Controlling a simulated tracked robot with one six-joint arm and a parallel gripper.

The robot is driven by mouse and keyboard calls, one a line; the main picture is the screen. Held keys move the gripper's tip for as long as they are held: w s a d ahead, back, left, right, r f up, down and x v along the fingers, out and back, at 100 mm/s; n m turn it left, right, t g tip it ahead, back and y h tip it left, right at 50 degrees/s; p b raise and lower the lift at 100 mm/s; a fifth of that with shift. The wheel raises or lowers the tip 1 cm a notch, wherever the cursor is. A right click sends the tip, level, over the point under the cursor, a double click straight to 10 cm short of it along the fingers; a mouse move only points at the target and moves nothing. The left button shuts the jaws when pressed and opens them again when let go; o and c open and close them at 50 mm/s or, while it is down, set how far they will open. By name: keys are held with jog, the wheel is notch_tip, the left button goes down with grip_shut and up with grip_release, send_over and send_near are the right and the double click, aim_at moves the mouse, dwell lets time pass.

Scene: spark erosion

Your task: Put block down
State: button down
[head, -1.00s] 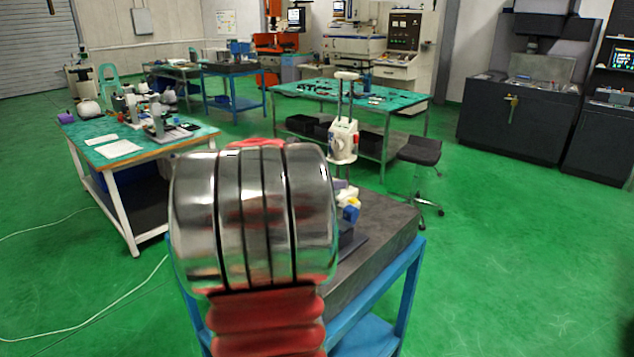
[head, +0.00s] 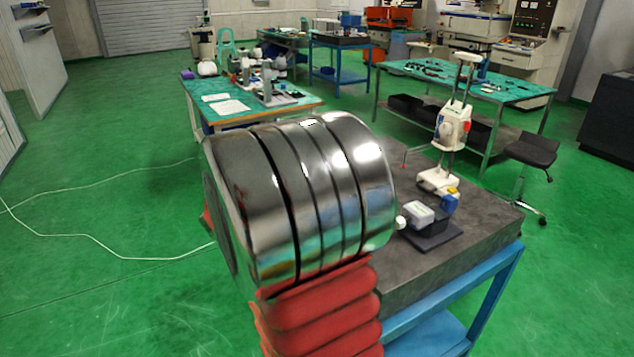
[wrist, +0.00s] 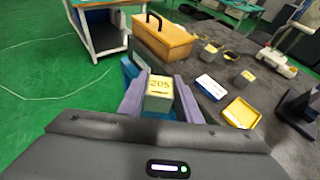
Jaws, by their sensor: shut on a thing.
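The block (wrist: 159,92), a grey block with a yellowish top marked "205", is held between the two purple-grey fingers of my gripper (wrist: 158,97) in the wrist view. My gripper is shut on it, near the edge of the dark stone table (wrist: 222,58). I cannot tell whether the block's underside touches anything. In the head view, my own arm hides the gripper and the block. The stone table (head: 484,215) on its blue frame shows behind and to the right of my arm.
In the wrist view, an orange-brown case (wrist: 163,40) with a black handle stands beyond the block. Small grey blocks, a white-and-blue box (wrist: 210,86) and an open yellow box (wrist: 241,112) lie to the right. A white height gauge (head: 453,125) stands on the table in the head view.

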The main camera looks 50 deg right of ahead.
jog(key=w+a+f+n+t+y, duration=0.2)
jog(key=a+f+n, duration=0.1)
jog(key=a, duration=0.9)
jog(key=w+a+f+n+t+y, duration=0.2)
jog(key=a+f+n+y, duration=0.1)
jog(key=a, duration=1)
jog(key=w+a+f+n+t+y, duration=0.2)
jog(key=a+f+n+t+y, duration=0.1)
jog(key=a, duration=0.9)
jog(key=shift+w+a, duration=0.15)
jog(key=shift+a, duration=0.15)
